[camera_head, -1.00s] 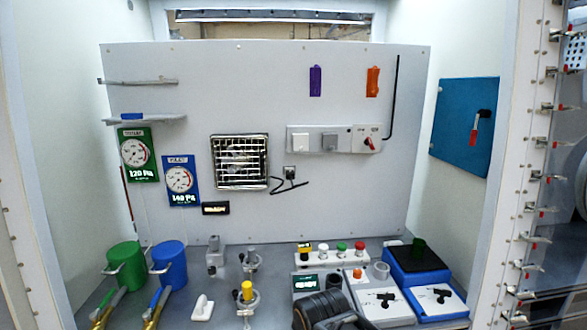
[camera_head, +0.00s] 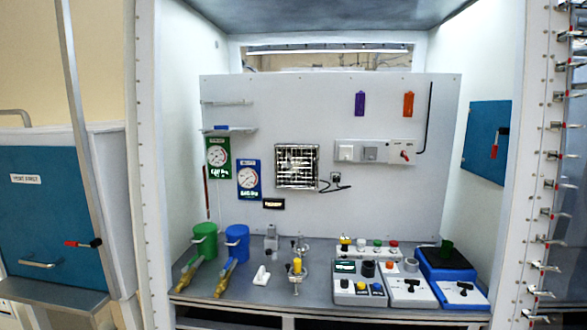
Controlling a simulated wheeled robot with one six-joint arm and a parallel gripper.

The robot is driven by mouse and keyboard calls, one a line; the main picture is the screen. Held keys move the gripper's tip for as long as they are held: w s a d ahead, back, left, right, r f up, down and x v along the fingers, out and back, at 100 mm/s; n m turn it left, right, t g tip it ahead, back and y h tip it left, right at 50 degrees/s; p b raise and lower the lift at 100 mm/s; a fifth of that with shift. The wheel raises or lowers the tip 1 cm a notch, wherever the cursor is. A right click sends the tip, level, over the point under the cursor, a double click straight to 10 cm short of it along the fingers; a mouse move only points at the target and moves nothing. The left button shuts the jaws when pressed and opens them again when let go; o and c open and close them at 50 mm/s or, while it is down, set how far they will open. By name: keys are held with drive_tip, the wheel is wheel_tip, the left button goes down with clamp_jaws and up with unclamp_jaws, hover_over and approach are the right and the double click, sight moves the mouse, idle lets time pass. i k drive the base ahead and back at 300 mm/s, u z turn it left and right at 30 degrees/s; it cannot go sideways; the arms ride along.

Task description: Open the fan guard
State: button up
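The fan guard (camera_head: 297,166) is a square metal grille on the grey back panel of the glovebox, left of the panel's middle. It lies over the fan opening and looks closed. Its bars hide most of what is behind. A short black cable and a small black socket (camera_head: 336,179) are just right of its lower edge. My gripper is not in view.
The bench below holds green (camera_head: 204,241) and blue (camera_head: 237,243) cylinders, clamps, and control boxes (camera_head: 408,288). Gauges (camera_head: 249,179) hang left of the guard; a switch strip (camera_head: 372,152) is to its right. A blue door (camera_head: 50,215) is at far left.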

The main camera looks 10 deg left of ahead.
sight(313, 163)
drive_tip(key=u, duration=0.7)
drive_tip(key=i, duration=0.7)
drive_tip(key=u, duration=0.55)
